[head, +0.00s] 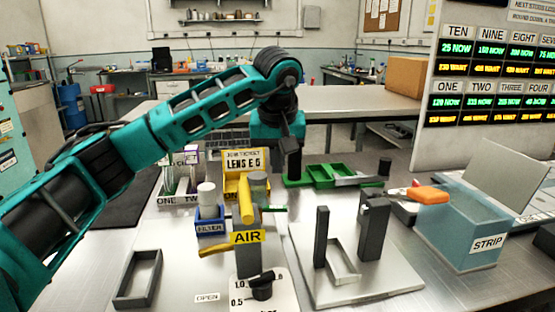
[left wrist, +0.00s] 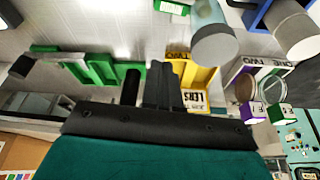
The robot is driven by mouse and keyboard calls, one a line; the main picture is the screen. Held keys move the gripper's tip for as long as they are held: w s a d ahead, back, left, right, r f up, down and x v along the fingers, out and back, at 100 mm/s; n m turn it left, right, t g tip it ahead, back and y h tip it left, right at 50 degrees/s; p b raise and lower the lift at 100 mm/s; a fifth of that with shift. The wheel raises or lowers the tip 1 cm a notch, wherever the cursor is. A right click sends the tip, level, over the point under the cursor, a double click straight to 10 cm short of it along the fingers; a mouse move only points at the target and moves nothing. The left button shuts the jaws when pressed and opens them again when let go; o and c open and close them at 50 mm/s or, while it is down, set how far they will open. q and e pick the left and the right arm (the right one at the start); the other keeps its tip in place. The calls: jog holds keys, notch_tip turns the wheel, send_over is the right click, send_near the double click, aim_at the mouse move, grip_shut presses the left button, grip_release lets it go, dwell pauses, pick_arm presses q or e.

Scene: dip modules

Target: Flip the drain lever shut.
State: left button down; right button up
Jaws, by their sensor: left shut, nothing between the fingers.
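No part is labelled as a drain, so I cannot tell for certain which lever is the drain lever. A yellow lever (head: 246,200) stands upright on the grey post behind the yellow AIR sign (head: 247,237). A second yellow handle (head: 214,249) sticks out to the left below it. An orange handle (head: 428,194) shows by the rim of the clear STRIP tank (head: 462,235). My left gripper (head: 294,168) points down behind the AIR post, near the green tray (head: 326,175). In the left wrist view its dark fingers (left wrist: 160,84) are together and empty. My right gripper is out of view.
The yellow lens ticket holder (head: 243,163) and blue FILTER holder (head: 210,220) stand close by on the left. Dark uprights (head: 374,226) rise from a pale plate at centre right. A dark open frame (head: 139,279) lies at the front left. An OPEN label (head: 207,297) lies nearby.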

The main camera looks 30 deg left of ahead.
aim_at(273, 211)
pick_arm(q)
jog(key=x, duration=0.6)
jog(key=shift+f+b, duration=0.2)
jog(key=shift+b, duration=0.2)
jog(key=s, duration=0.1)
jog(key=s+d, duration=0.1)
jog(key=shift+s+d+f, duration=0.1)
jog(key=shift+s+f, duration=0.1)
jog(key=shift+s, duration=0.05)
jog(key=shift+s+d+f, duration=0.1)
jog(key=shift+s+d, duration=0.15)
jog(key=shift+s, duration=0.2)
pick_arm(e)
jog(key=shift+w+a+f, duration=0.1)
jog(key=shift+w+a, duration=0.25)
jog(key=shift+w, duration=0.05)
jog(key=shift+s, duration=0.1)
